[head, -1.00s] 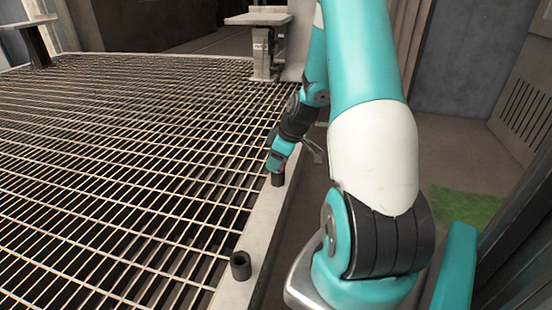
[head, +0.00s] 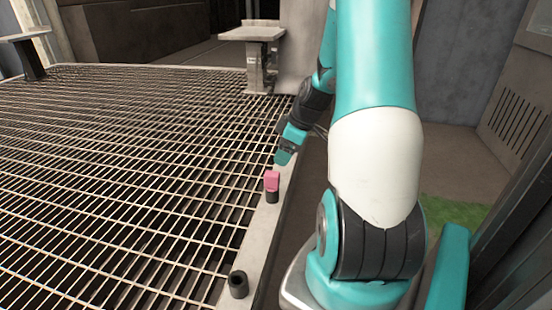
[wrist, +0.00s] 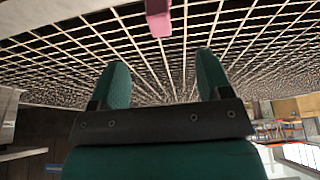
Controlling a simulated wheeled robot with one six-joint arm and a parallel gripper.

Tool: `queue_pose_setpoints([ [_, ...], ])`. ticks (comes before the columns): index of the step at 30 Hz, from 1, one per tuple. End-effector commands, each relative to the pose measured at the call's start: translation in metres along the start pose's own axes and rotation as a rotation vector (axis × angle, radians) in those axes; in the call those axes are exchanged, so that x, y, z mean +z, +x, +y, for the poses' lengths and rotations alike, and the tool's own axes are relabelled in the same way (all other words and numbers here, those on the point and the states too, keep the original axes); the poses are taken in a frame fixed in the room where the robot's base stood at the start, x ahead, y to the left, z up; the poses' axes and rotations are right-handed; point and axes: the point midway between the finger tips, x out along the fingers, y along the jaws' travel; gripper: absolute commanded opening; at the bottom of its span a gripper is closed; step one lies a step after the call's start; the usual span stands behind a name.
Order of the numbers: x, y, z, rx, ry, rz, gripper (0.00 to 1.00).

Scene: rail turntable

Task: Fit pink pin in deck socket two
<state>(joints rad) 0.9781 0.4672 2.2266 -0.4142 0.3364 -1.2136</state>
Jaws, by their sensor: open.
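The pink pin (head: 272,180) stands upright in a dark socket (head: 272,197) on the pale edge beam of the deck in the head view. My gripper (head: 283,158) is just above and behind the pin, apart from it. In the wrist view the pin (wrist: 158,18) shows at the top edge, beyond the two fingertips of my gripper (wrist: 162,75), which are spread with nothing between them. A second dark socket (head: 238,284) stands nearer on the same beam, and its top is open and empty. I cannot read any socket numbers.
The grated deck (head: 120,170) fills the left and is clear of loose objects. A grey stand (head: 254,36) rises at the far end of the beam. A green patch (head: 455,212) lies on the floor to the right.

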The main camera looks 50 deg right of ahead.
Motion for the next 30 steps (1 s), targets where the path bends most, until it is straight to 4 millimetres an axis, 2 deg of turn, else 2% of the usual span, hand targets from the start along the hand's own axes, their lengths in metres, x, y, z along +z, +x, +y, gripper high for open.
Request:
queue_pose_setpoints([
  [1,-0.002,-0.018,0.001,0.004,0.002,0.000,0.72],
  [3,-0.001,-0.032,0.001,0.004,0.002,0.000,0.72],
  [9,-0.001,-0.057,0.000,0.001,0.000,0.000,0.72],
  [23,-0.001,-0.061,-0.001,-0.001,-0.001,0.000,0.72],
  [26,-0.015,-0.061,-0.010,-0.014,-0.010,0.000,0.72],
  [29,-0.049,-0.062,-0.038,-0.048,-0.029,-0.002,0.72],
  [30,-0.067,-0.063,-0.056,-0.069,-0.039,-0.005,0.72],
])
